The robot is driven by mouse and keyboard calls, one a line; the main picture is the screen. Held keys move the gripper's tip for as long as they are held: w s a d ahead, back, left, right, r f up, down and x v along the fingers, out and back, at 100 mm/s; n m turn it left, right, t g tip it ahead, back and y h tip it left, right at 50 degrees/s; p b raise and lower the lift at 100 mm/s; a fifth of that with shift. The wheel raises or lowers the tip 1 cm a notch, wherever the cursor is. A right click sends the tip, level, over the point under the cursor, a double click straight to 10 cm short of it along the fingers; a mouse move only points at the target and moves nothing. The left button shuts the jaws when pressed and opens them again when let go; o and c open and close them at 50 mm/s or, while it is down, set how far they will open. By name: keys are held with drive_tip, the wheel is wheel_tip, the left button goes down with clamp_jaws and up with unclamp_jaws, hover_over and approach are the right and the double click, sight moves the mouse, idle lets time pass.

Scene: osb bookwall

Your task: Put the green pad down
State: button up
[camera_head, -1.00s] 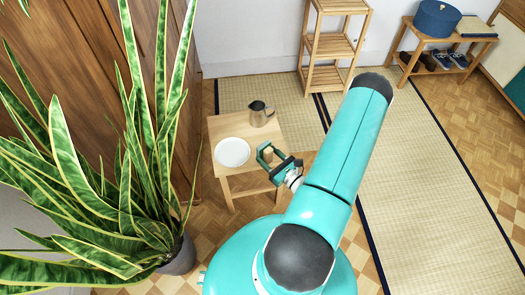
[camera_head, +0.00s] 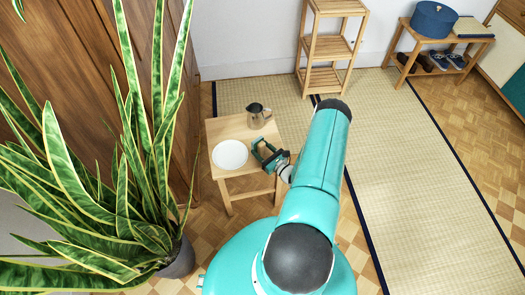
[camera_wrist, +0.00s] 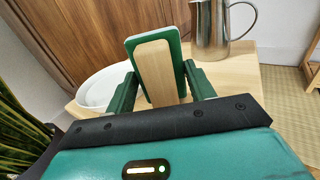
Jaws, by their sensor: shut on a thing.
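The green pad (camera_wrist: 184,55) has a pale wooden block on its near face and stands nearly upright in the wrist view. My gripper (camera_wrist: 158,80) is shut on it, one finger at each side. In the head view my gripper (camera_head: 264,153) is over the right side of the small wooden table (camera_head: 222,130), just right of the white plate; the pad is too small to make out clearly there. I cannot tell whether the pad touches the tabletop.
The white plate (camera_head: 230,154) lies on the table's left front. A metal pitcher (camera_head: 256,120) stands at its back right, close beyond my gripper. A tall potted plant (camera_head: 100,190) is on the left. A wooden shelf (camera_head: 328,45) stands behind. Open mat floor lies right.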

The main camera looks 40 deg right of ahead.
drive_tip(key=shift+f, duration=0.25)
drive_tip(key=o, duration=0.9)
